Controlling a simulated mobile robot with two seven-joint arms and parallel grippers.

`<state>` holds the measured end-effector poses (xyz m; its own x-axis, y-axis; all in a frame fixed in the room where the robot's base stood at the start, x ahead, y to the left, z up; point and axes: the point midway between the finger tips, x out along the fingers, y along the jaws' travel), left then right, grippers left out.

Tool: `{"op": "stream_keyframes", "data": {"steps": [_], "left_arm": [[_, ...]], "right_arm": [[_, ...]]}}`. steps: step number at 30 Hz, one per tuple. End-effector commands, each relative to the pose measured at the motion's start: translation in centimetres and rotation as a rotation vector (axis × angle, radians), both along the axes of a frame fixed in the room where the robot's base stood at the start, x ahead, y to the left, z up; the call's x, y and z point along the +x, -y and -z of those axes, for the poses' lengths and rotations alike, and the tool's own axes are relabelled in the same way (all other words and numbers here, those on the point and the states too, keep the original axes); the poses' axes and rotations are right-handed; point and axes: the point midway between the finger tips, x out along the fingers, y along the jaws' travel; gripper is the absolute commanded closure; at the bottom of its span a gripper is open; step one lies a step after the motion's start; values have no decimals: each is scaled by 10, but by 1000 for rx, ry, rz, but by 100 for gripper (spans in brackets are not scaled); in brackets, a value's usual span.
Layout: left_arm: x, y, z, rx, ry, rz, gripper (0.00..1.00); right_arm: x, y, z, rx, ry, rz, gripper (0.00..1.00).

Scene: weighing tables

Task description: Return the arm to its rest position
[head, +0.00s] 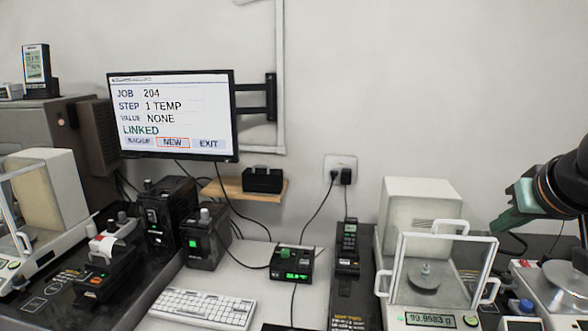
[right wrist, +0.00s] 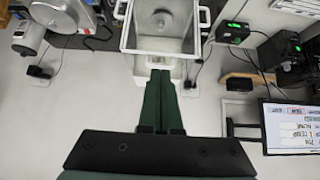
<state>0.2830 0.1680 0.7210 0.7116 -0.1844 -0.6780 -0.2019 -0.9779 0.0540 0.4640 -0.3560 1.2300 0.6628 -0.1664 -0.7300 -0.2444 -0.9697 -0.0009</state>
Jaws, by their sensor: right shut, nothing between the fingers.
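My right gripper (head: 497,226) is at the right edge in the head view, raised above the table behind and to the right of the balance with the glass draft shield (head: 440,262). Its green fingers point left and down, and it holds nothing. In the right wrist view its fingers (right wrist: 160,78) lie together, pointing at the balance housing (right wrist: 158,65). My left gripper is not in view.
A monitor (head: 172,116) on a wall arm reads JOB 204, STEP 1 TEMP, VALUE NONE, LINKED. A keyboard (head: 205,307) lies in front. A small shelf (head: 228,188) and wall socket (head: 341,163) are behind. Another balance (head: 552,290) stands at the right.

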Motion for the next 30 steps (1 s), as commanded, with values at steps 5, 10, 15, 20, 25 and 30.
{"op": "stream_keyframes", "data": {"steps": [5, 10, 15, 20, 25, 30], "left_arm": [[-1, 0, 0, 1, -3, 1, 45], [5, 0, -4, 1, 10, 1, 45], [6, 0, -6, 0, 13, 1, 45], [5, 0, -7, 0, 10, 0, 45], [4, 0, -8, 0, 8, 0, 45], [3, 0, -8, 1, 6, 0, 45]], "right_arm": [[10, -64, 47, 256, -87, -84, 100], [1, -148, 94, 652, -256, -120, 100], [-30, -238, 120, 1184, -557, -29, 100], [-52, -293, 114, 1705, -932, 220, 100], [-46, -308, 106, 2198, -1385, 657, 100], [-18, -284, 133, -2143, 1546, -1060, 100]]}}
